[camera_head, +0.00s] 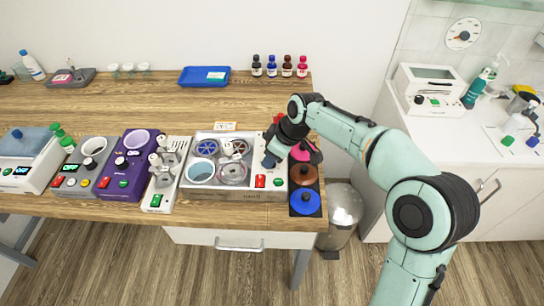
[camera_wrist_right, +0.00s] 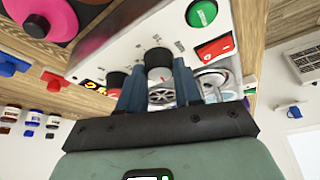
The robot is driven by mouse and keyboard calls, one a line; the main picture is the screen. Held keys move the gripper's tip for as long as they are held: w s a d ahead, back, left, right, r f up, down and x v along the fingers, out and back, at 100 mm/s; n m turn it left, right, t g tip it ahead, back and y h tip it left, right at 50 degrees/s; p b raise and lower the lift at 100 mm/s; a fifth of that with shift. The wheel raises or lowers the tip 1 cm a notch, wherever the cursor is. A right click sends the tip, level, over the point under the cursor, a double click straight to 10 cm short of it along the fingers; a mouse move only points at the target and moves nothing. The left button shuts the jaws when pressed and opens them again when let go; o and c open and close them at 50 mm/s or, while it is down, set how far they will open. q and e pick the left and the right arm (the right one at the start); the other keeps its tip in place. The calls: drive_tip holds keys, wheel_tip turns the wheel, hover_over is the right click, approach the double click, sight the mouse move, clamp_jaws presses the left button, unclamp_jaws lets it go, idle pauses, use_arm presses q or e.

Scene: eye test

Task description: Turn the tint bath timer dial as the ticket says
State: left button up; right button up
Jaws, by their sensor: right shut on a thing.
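The tint bath (camera_head: 188,189) is a pale box with several round pots, on the front of the wooden bench. Its control panel (camera_wrist_right: 125,43) has a black dial (camera_wrist_right: 158,58), a green button (camera_wrist_right: 201,13) and a red switch (camera_wrist_right: 214,48). My right gripper (camera_head: 270,160) is over this panel. In the right wrist view its blue fingers (camera_wrist_right: 158,75) are on either side of the black dial, shut on it. The dial's pointer and setting cannot be read. A small orange-edged card (camera_head: 225,126) stands behind the bath; its writing is too small to read. My left gripper is not in view.
Pink, brown (camera_head: 304,175) and blue (camera_head: 305,203) round-lidded pots stand close to the right of the bath. A white strip with metal fittings (camera_head: 165,173) and a purple device (camera_head: 126,165) stand to its left. The bench behind is mostly clear, with a blue tray (camera_head: 190,80).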

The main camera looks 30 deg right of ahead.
drive_tip(key=shift+m, duration=0.6)
drive_tip(key=o, duration=1)
drive_tip(key=shift+o, duration=0.2)
drive_tip(key=shift+r, duration=0.1)
drive_tip(key=p+v, duration=0.1)
drive_tip(key=v, duration=1.2)
drive_tip(key=shift+s+r, duration=0.15)
drive_tip(key=shift+a, duration=0.2)
